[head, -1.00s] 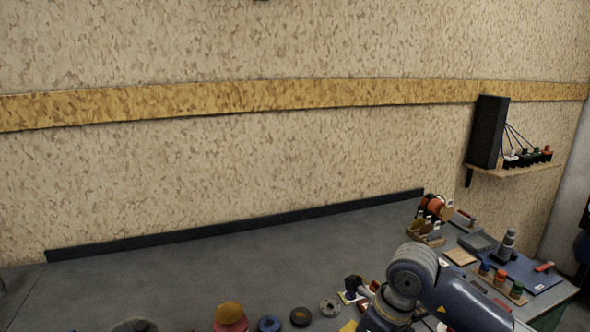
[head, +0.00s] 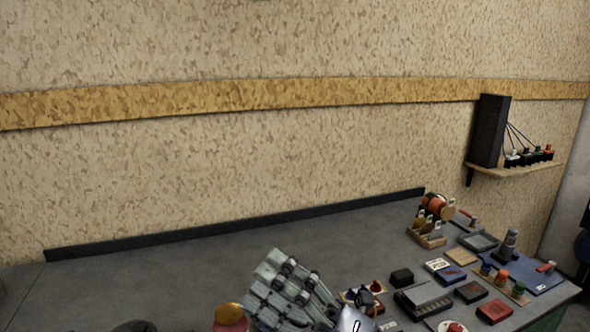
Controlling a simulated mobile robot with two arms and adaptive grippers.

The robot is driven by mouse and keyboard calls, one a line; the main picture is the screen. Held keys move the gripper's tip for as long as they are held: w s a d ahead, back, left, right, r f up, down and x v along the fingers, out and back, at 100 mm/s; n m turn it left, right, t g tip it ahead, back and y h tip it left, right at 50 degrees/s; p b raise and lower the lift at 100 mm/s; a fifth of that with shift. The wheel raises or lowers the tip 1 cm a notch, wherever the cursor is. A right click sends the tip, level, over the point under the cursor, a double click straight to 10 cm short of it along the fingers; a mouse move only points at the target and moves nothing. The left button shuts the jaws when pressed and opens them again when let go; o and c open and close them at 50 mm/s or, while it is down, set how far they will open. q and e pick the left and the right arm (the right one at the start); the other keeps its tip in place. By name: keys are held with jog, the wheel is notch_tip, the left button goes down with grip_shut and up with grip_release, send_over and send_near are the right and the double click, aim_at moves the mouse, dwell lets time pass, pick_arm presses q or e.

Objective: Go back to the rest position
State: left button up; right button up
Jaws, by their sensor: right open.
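My right gripper (head: 283,285) is in the lower middle of the head view, over the near part of the grey worktop (head: 150,285). Its ribbed grey-green fingers point up and to the left, and they are open with nothing visible between them. My right arm's wrist is at the bottom edge, partly cut off. My left gripper is not in view.
A yellow-topped red item (head: 230,316) stands just left of the right gripper. Right of it are a black box (head: 402,277), a grey case (head: 424,298), red boxes (head: 495,310) and a wooden spool rack (head: 427,236). A wall shelf (head: 515,168) is at right. The worktop's back left is clear.

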jog(key=w+d+f+m+t+h, duration=0.35)
jog(key=d+m+t+h, duration=0.35)
jog(key=m, duration=0.3)
jog(key=w+d+f+m+t+h, duration=0.2)
jog(key=w+d+m+t+h, duration=0.25)
jog(key=d+m+h, duration=0.5)
jog(key=s+d+f+m+g+h, duration=0.3)
jog(key=d+f+m, duration=0.15)
jog(key=f, duration=0.55)
jog(key=s+d+f+m+g+h, duration=0.35)
jog(key=f+m, duration=0.25)
jog(key=f, duration=0.3)
jog(key=s+f+m+g+y, duration=0.1)
jog(key=s+f+g, duration=0.5)
jog(key=s, duration=0.4)
jog(key=s+f+m+g+y, duration=0.1)
jog(key=s+f+g, duration=0.3)
jog(key=s+f, duration=0.55)
notch_tip(320, 180, down, 25)
jog(key=s+g, duration=0.1)
jog(key=s, duration=0.1)
jog(key=s+d+f+g, duration=0.1)
jog(key=s+d+f, duration=0.1)
jog(key=s+f, duration=1.4)
jog(key=shift+s+d+f+g+h, duration=0.15)
jog(key=shift+s+d+g+h, duration=0.15)
jog(key=shift+s+d, duration=0.1)
